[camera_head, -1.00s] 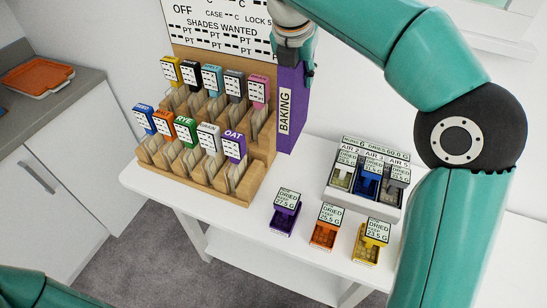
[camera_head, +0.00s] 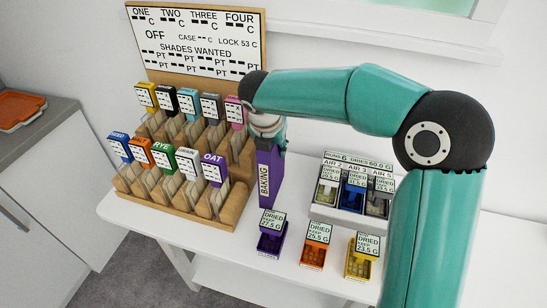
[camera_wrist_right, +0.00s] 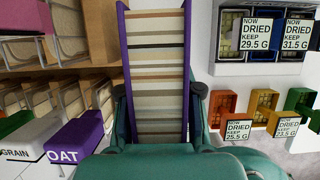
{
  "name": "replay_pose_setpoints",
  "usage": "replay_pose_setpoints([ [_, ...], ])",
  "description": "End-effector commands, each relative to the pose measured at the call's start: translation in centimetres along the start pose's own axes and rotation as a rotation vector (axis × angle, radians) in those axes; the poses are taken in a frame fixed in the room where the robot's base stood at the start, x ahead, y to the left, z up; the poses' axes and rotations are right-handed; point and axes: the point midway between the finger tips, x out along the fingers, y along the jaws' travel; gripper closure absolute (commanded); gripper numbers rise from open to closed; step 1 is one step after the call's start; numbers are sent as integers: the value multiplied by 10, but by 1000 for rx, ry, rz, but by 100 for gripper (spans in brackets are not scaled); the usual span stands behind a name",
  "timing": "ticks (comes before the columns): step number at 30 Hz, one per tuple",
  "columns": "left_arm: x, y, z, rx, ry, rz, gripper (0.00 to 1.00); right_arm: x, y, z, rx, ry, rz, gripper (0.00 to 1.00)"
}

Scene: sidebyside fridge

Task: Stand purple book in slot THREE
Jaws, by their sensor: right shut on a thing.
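The purple book (camera_head: 271,178), with BAKING on its spine, is upright beside the right end of the wooden rack (camera_head: 238,203). My right gripper (camera_head: 268,130) is shut on its upper part. In the right wrist view the purple book (camera_wrist_right: 157,60) shows its striped page edges between the two fingers of my right gripper (camera_wrist_right: 158,93). Whether the book's bottom touches the table is unclear. A sign board (camera_head: 195,42) behind the rack reads ONE, TWO, THREE and FOUR along its top. I cannot tell which place is slot THREE. My left gripper is out of view.
A grey tray (camera_head: 345,211) with several small bins stands right of the book. Purple (camera_head: 271,238), orange (camera_head: 315,250) and yellow (camera_head: 362,262) bins stand along the table's front (camera_head: 225,248).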

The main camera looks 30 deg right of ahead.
Motion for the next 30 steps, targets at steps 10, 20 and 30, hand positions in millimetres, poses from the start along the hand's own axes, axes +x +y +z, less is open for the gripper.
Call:
replay_pose_setpoints([
  [10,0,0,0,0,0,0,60,35,-1,-15,-1,1,0,100],
  [20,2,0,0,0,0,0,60,37,-1,-16,-1,2,-1,60],
  [30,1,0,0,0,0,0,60,37,-1,-16,-1,2,-1,40],
])
